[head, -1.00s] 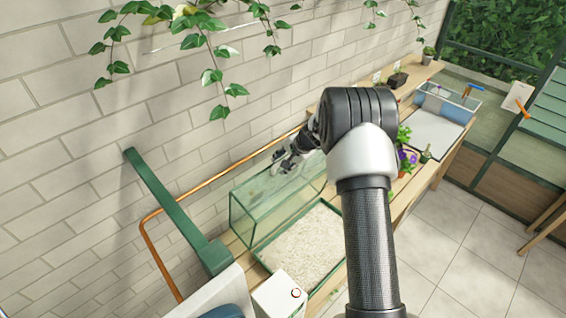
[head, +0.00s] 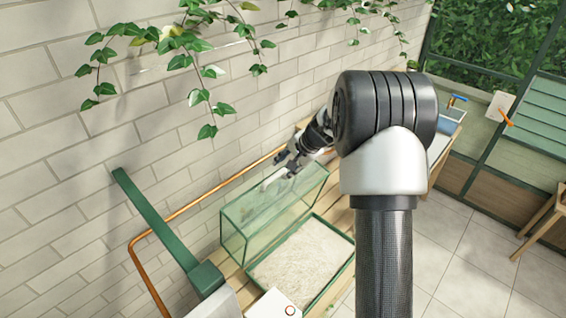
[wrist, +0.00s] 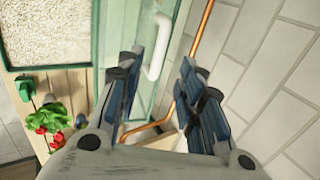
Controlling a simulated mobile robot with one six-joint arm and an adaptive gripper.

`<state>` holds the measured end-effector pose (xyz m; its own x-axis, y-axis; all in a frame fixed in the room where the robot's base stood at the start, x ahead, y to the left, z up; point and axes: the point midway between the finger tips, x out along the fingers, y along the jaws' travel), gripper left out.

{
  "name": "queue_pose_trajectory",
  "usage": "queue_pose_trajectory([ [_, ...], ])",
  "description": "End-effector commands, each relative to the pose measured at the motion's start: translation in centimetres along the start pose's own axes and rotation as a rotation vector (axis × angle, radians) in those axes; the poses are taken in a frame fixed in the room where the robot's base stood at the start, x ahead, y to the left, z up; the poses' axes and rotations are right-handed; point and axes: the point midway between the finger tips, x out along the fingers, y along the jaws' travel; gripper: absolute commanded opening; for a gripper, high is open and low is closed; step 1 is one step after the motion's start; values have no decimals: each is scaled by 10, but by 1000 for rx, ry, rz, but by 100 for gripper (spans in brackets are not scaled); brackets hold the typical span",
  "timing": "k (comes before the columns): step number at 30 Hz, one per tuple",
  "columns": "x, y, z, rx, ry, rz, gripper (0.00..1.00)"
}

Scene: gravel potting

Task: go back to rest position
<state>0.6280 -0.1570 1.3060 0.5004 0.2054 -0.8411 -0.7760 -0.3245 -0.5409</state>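My gripper (head: 287,167) is open and empty in the head view, near the top edge of the green-edged glass panel (head: 262,215). The wrist view shows its two dark fingers (wrist: 162,80) apart. My arm's dark elbow and light grey link hide part of the bench in the head view.
White gravel (head: 303,258) lies in a green-framed box below the glass. A copper pipe (head: 215,187) runs along the brick wall. A plant with red flowers (wrist: 45,125) stands on the wooden bench. Vines (head: 195,60) hang above.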

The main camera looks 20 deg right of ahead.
Motion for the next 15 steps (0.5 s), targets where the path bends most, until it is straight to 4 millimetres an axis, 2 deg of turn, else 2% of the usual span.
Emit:
queue_pose_trajectory([
  [5,0,0,0,-2,0,0,35],
  [8,-4,-2,8,-28,-3,0,35],
  [11,-14,-2,32,-106,-12,7,35],
  [15,-39,9,88,-284,-30,29,35],
])
